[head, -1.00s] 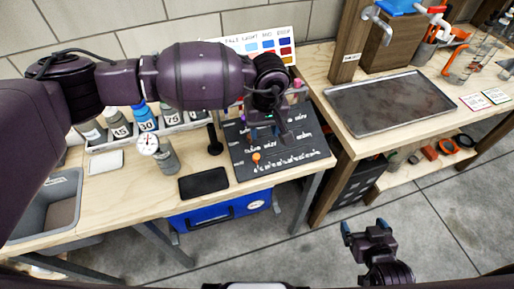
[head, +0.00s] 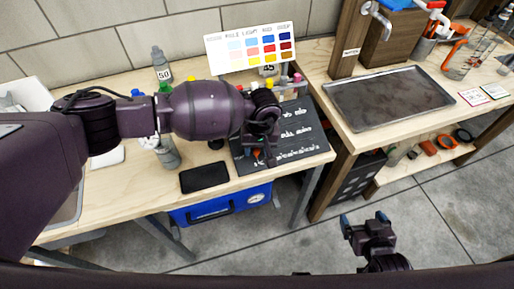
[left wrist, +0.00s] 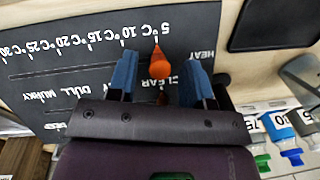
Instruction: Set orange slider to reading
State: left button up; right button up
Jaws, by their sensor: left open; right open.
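The orange slider (left wrist: 160,66) sits on a dark board (left wrist: 60,50) in the left wrist view, near the 5°C end of a printed temperature scale. My left gripper (left wrist: 160,78) is open, with one blue fingertip on each side of the slider; I cannot tell whether either touches it. Just below the slider, near the word CLEAR, a smaller orange-brown piece (left wrist: 163,97) shows. In the head view the slider (head: 257,153) is partly hidden by my left gripper (head: 262,155) over the dark board (head: 305,148). My right gripper (head: 363,222) is open and empty above the floor.
A black flat pad (head: 204,177) lies left of the board. A colour chart (head: 250,48) stands behind it. Several bottles (left wrist: 285,128) with coloured caps stand nearby. A metal tray (head: 388,100) lies on the right bench. A blue case (head: 220,205) is under the table.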

pick_arm(q)
jog(key=shift+f, duration=0.35)
pick_arm(e)
jog(key=shift+s, duration=0.1)
jog(key=shift+s, duration=0.1)
pick_arm(q)
grip_shut()
pick_arm(e)
jog(key=shift+s+d+f, duration=0.1)
jog(key=shift+f, duration=0.05)
